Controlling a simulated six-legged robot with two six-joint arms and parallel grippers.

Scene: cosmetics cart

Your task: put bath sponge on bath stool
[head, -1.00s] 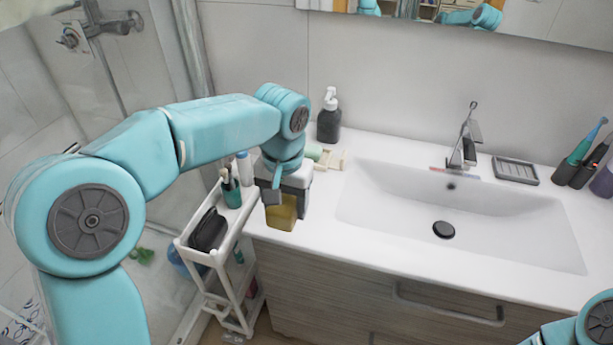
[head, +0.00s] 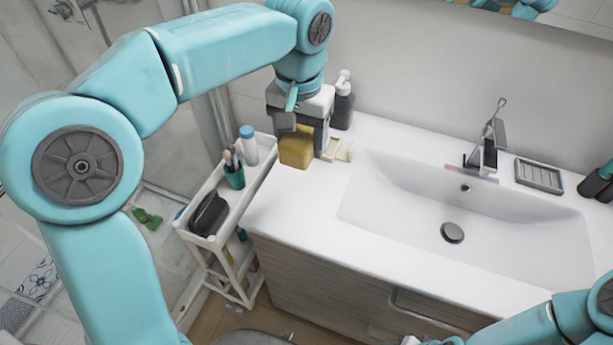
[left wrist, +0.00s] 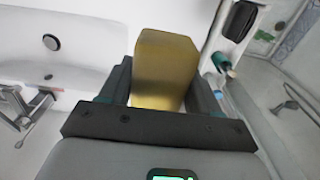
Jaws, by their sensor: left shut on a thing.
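The bath sponge (head: 296,151) is a yellow block. My left gripper (head: 303,130) is shut on it and holds it above the back left part of the white counter. In the left wrist view the sponge (left wrist: 165,65) sits between the two dark fingers and sticks out past them.
A white cart (head: 188,236) with a dark pouch (head: 209,213), a brush cup (head: 234,175) and a bottle (head: 249,146) stands left of the counter. A dark pump bottle (head: 343,105) is behind my gripper. The sink (head: 400,205) is to the right.

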